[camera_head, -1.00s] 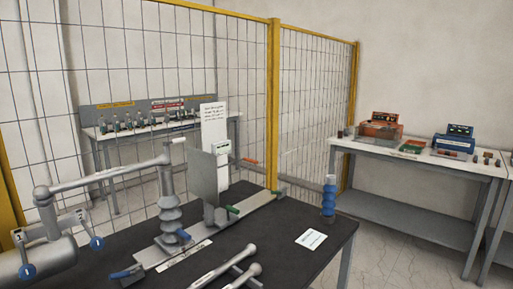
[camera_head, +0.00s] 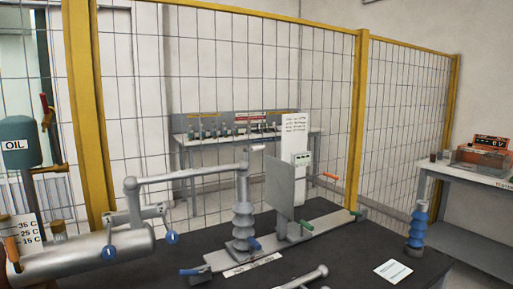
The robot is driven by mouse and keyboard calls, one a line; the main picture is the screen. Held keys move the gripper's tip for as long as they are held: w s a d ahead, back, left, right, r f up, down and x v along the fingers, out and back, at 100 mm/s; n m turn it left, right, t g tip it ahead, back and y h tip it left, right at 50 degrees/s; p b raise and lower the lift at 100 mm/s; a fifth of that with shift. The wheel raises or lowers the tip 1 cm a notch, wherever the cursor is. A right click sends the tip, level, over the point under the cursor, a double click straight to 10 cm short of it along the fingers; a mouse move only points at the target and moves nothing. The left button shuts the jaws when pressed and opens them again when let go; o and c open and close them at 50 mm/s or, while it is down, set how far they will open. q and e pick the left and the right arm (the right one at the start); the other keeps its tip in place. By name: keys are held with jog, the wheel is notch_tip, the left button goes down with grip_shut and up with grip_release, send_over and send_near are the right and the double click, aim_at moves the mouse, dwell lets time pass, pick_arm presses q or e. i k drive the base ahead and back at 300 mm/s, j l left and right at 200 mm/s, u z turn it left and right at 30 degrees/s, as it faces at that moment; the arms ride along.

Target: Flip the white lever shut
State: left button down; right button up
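A short white-ended piece (camera_head: 258,148) sticks out at the top of the grey ribbed bushing (camera_head: 243,215), where the horizontal grey pipe (camera_head: 190,175) meets it. It is small, and I cannot tell for sure whether it is the white lever or whether it is open or shut. The bushing stands on a grey base on the black table (camera_head: 370,240). A blue handle (camera_head: 255,243) sits at its foot, and another blue handle (camera_head: 190,271) is at the base's near end. Neither of my grippers is in view.
A grey upright plate (camera_head: 280,192) stands right of the bushing. A blue ribbed bushing (camera_head: 417,225) stands near a white card (camera_head: 393,271). An OIL tank (camera_head: 18,142) is at left. A yellow-framed mesh fence (camera_head: 360,110) runs behind.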

aim_at(259, 147)
jog(key=i+l+u, duration=0.25)
jog(key=l, duration=0.15)
jog(key=l+u, duration=0.25)
jog(key=l, duration=0.15)
jog(key=i+l+u, duration=0.25)
jog(key=l, duration=0.2)
jog(key=l+u, duration=0.25)
jog(key=l, duration=0.2)
